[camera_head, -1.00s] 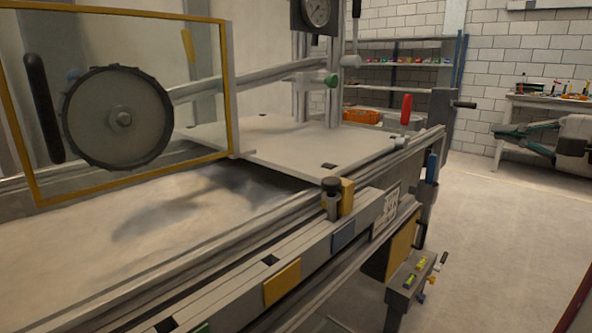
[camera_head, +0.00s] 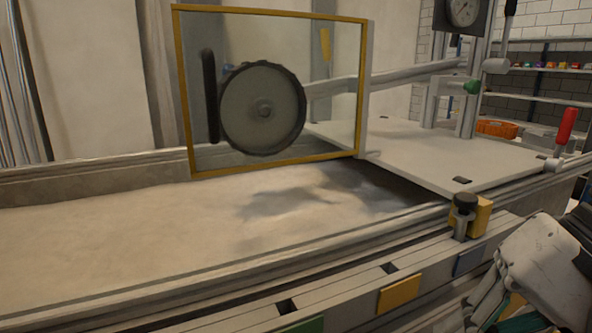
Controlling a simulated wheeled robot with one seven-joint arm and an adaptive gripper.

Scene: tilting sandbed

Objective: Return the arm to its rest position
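My arm with my gripper (camera_head: 490,312) is at the lower right corner of the head view. A pale grey housing and dark linkages show, with a bit of teal near the fingers. The fingers point down and left and are partly cut off by the bottom edge, so I cannot tell whether they are open or shut. No held object is visible. The gripper appears in front of the right end of the sandbed's front rail (camera_head: 330,290); their distance apart is unclear.
The sandbed (camera_head: 100,225) fills the left and middle. A yellow-framed clear panel (camera_head: 340,95) with a dark wheel (camera_head: 262,108) stands over it. A pale plate (camera_head: 420,160), a black-topped knob (camera_head: 465,203), a red-handled lever (camera_head: 566,128) and a gauge (camera_head: 463,12) are to the right.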

